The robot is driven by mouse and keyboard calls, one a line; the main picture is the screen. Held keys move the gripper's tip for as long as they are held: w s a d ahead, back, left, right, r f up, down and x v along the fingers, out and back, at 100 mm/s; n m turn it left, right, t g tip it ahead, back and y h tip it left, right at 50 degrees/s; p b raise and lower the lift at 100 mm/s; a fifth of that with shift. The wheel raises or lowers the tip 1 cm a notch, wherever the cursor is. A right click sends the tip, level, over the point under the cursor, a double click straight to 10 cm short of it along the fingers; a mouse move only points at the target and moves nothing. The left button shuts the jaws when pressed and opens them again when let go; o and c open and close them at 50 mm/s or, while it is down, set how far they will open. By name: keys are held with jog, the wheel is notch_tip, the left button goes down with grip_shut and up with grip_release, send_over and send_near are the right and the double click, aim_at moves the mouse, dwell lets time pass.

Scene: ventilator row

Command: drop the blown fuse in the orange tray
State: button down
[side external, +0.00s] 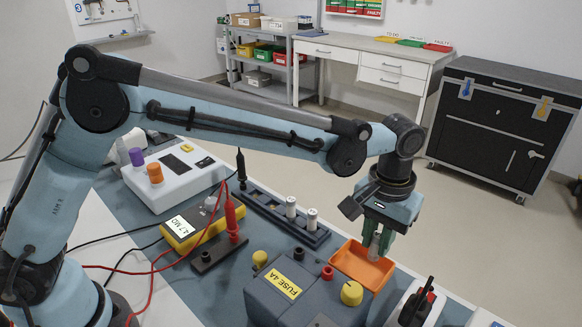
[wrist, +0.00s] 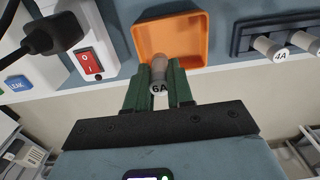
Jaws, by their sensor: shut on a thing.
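My gripper (side external: 378,243) is shut on a small cylindrical fuse (side external: 375,246) with grey body. In the wrist view the fuse (wrist: 158,72) reads "6A" on its end and sits between the green fingers of my gripper (wrist: 157,85). The orange tray (side external: 345,262) lies on the bench; the fuse is over its right part in the side view. In the wrist view the tray (wrist: 196,32) is just beyond the fuse. The tray floor that shows is empty. Whether the fuse touches the tray cannot be told.
A dark fuse rack (side external: 262,212) with two pale fuses stands behind the tray. A grey "FUSE 4A" box (side external: 290,290) is in front of it. A yellow meter (side external: 188,231) with red probe leads lies left. A red rocker switch (wrist: 90,62) and black plug (wrist: 55,35) sit beside the tray.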

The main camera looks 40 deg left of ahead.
aim_at(373, 258)
jog(key=shift+f, duration=2.45)
jog(key=c, duration=0.9)
grip_release()
notch_tip(373, 258, up, 12)
jog(key=shift+r, duration=0.1)
jog(key=shift+a, duration=0.1)
